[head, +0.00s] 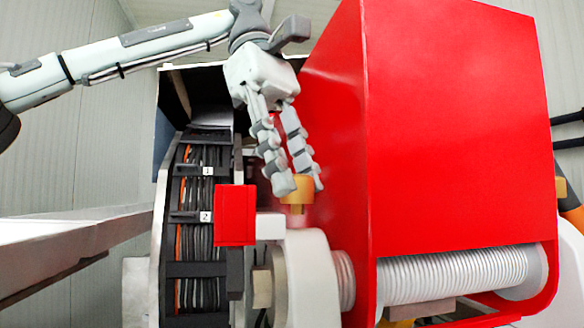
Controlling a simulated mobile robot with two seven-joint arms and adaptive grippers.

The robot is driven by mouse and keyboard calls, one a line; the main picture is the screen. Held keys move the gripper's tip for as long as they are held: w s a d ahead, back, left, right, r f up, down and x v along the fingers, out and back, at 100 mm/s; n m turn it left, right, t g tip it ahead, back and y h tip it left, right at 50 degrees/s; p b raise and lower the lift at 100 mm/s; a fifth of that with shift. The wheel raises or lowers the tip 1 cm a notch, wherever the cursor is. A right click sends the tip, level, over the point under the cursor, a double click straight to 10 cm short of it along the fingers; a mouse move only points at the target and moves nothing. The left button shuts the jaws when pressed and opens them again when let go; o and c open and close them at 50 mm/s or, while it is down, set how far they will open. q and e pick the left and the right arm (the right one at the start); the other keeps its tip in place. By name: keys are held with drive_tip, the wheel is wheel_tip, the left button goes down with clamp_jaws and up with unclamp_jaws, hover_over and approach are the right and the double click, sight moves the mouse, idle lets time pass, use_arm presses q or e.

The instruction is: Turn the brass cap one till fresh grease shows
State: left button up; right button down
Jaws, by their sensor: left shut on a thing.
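The brass cap (297,190) sits upright on top of the pale rounded housing (308,262), close to the left side of the red cover. My left gripper (300,187) reaches down from above with its two fingers on either side of the cap, shut on it. The fingertips hide part of the cap's left and right sides. I see no fresh grease around the cap at this size. My right gripper is not in view.
The large red cover (450,120) stands close to the right of my gripper. A small red block (235,214) is left of the housing. A black cable carrier (200,225) runs down the left. A ribbed white cylinder (455,272) lies under the cover.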

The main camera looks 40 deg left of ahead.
use_arm(q)
drive_tip(key=m, duration=0.2)
drive_tip(key=m+g, duration=0.1)
drive_tip(key=m, duration=0.1)
drive_tip(key=shift+w+g+y, duration=0.15)
drive_tip(key=shift+g+y, duration=0.15)
drive_tip(key=shift+m+g, duration=0.3)
drive_tip(key=shift+m, duration=1)
drive_tip(key=o, duration=1.2)
drive_tip(key=shift+d, duration=0.1)
drive_tip(key=shift+c, duration=0.2)
